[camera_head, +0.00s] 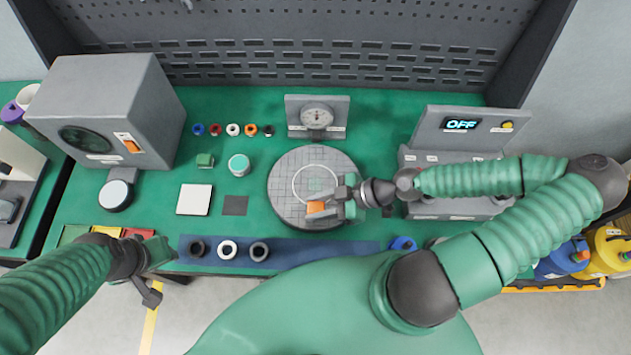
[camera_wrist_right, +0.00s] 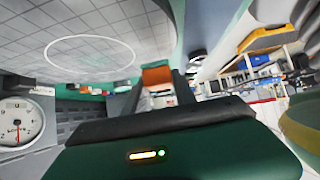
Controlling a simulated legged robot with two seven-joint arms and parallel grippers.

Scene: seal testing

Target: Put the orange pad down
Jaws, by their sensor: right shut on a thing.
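The orange pad (camera_head: 315,209) is in my right gripper (camera_head: 338,208), over the near right part of a round grey gridded plate (camera_head: 292,165). The plate has a white circle marked on it. In the right wrist view the pad (camera_wrist_right: 157,76) shows between the fingertips (camera_wrist_right: 160,88), and the plate (camera_wrist_right: 75,42) fills the upper left. I cannot tell whether the pad touches the plate. My left gripper (camera_head: 153,272) is by the bench's near left edge, away from the pad; its finger opening is unclear.
A dial gauge (camera_head: 317,117) stands behind the plate. A grey unit with an "OFF" display (camera_head: 461,124) stands at right. A blue strip (camera_head: 310,251) with several rings lies in front. A white square (camera_head: 194,199) and a dark square (camera_head: 234,205) lie left.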

